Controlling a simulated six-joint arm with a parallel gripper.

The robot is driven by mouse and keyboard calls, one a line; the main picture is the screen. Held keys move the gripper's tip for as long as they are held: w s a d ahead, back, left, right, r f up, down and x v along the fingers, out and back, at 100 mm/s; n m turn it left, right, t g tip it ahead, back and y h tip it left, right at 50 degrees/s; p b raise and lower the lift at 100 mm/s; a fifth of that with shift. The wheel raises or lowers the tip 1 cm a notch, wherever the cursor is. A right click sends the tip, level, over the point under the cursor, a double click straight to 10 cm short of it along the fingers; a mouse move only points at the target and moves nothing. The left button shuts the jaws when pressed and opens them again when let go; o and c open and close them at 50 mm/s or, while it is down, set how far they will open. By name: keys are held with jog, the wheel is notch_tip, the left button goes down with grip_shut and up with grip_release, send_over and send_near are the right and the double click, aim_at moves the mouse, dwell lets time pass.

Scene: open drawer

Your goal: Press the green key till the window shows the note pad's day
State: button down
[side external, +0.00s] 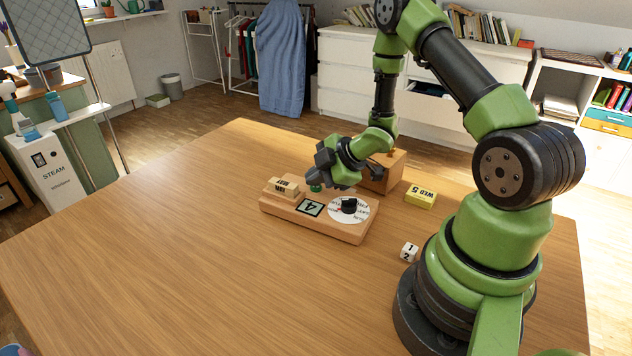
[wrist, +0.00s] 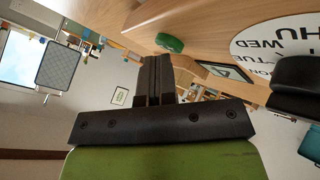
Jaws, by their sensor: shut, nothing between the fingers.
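A wooden calendar board (side external: 340,230) lies on the table. Its small window (side external: 311,208) shows a 4, and the window also shows in the wrist view (wrist: 226,72). The green key (side external: 315,188) is a small round button beside the window; the wrist view shows it (wrist: 170,43) just beyond my fingertips. A white day dial (side external: 361,212) with a black knob is on the board. The yellow note pad (side external: 421,199) reads WED 5. My gripper (side external: 322,177) is shut and empty, close above the green key; I cannot tell whether it touches.
Small wooden blocks with lettering (side external: 283,187) sit at the board's left end. A wooden box (side external: 384,172) stands behind the board. A white number cube (side external: 409,252) lies near my base. The table's left and front areas are clear.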

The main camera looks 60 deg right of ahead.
aim_at(316, 188)
jog(key=shift+r, duration=1.25)
jog(key=shift+r, duration=2.5)
